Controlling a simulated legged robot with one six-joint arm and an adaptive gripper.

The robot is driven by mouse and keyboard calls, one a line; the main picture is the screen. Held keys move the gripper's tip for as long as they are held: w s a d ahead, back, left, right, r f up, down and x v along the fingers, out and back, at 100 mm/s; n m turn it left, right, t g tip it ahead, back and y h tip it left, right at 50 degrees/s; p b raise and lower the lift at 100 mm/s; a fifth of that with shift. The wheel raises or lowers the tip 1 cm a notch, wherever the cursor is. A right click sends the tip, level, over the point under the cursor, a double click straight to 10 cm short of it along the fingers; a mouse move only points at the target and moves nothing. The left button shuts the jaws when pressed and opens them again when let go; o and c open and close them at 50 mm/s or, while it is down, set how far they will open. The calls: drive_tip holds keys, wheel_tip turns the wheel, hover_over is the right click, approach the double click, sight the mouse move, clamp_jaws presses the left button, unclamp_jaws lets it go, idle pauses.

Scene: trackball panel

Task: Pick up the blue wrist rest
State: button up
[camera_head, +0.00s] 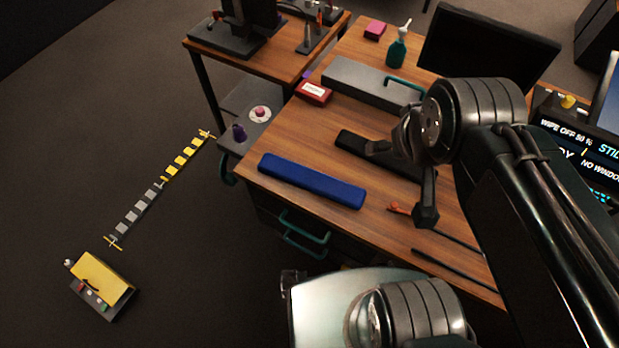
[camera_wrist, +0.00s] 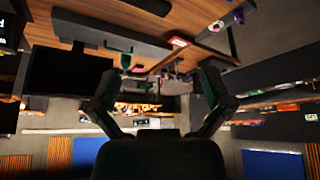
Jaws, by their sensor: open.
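The blue wrist rest (camera_head: 312,181) is a long, flat bar lying near the front left edge of the wooden desk (camera_head: 290,130). Nothing covers it in the head view. My gripper (camera_head: 400,180) is open and above the desk, to the right of the wrist rest and apart from it. In the wrist view my gripper (camera_wrist: 160,85) shows two spread fingers with nothing held between them. I cannot make out the blue wrist rest in the wrist view.
A black bar (camera_head: 350,142) lies behind the wrist rest, partly hidden by my gripper. A grey box (camera_head: 350,78), a red box (camera_head: 314,92), a green bottle (camera_head: 397,50) and a monitor (camera_head: 480,45) stand farther back. Teal handles (camera_head: 303,235) stick out below the front edge.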

drive_tip(key=n+g, duration=0.6)
drive_tip(key=n, duration=0.6)
hover_over(310, 178)
wheel_tip(310, 178, down, 23)
wheel_tip(310, 178, down, 11)
drive_tip(key=shift+w+f, duration=0.1)
drive_tip(key=shift+f, duration=0.05)
drive_tip(key=c, duration=1)
